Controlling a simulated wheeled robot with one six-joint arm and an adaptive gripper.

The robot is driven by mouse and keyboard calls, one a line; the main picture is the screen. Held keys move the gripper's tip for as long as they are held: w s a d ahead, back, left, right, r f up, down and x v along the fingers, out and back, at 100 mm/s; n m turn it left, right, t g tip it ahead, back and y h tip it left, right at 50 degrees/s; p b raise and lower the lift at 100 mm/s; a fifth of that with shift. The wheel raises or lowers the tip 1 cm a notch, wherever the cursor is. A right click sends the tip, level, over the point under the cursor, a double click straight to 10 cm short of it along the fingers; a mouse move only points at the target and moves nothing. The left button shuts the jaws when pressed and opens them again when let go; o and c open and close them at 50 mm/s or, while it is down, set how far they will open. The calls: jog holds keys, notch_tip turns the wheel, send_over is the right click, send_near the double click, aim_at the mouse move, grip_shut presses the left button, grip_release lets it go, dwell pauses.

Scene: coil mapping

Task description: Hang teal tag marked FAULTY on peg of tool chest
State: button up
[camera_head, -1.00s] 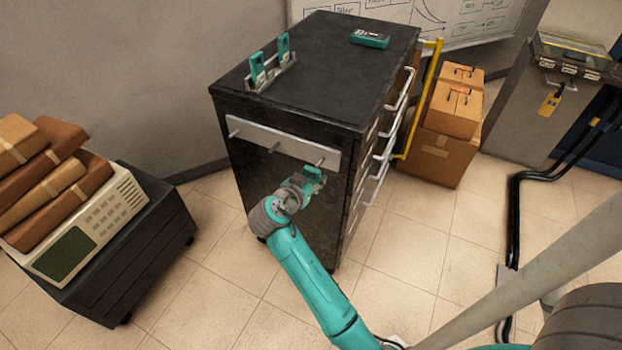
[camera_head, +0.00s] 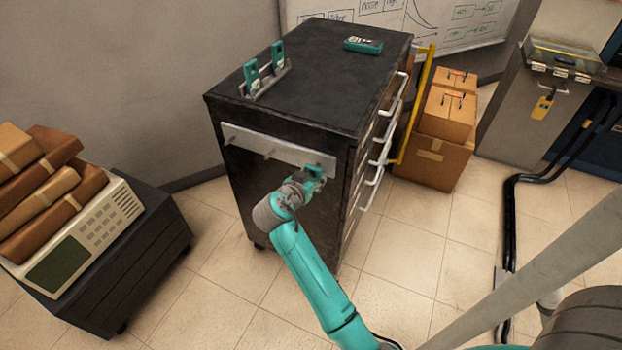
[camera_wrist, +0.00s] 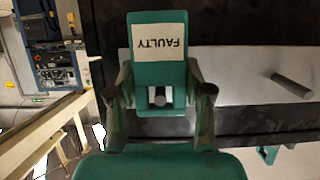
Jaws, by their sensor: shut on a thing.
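The teal tag (camera_wrist: 160,70) fills the middle of the wrist view, its white FAULTY label upside down. My gripper (camera_wrist: 160,98) is shut on it, one finger at each side. A slot in the tag shows a small dark round shape; I cannot tell whether that is a peg end. The black tool chest (camera_head: 300,115) carries a pale plate (camera_head: 290,150) with pegs. Its left peg (camera_head: 231,140) and middle peg (camera_head: 270,153) are bare in the head view. My gripper (camera_head: 314,175) is at the plate's right end and hides the peg there. A bare peg (camera_wrist: 292,86) shows right of the tag.
A rack (camera_head: 266,82) with two teal tags (camera_head: 251,75) stands on the chest top, near a teal device (camera_head: 363,45). Drawer handles (camera_head: 390,95) line the chest's right side. A dark cabinet (camera_head: 140,250) with boxes stands left. Floor between is clear.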

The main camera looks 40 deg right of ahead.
jog(key=shift+w+d, duration=0.25)
jog(key=shift+d, duration=0.5)
jog(key=shift+f, duration=0.25)
dwell(0.5)
jog(key=o, duration=1.3)
jog(key=shift+v, duration=3.5)
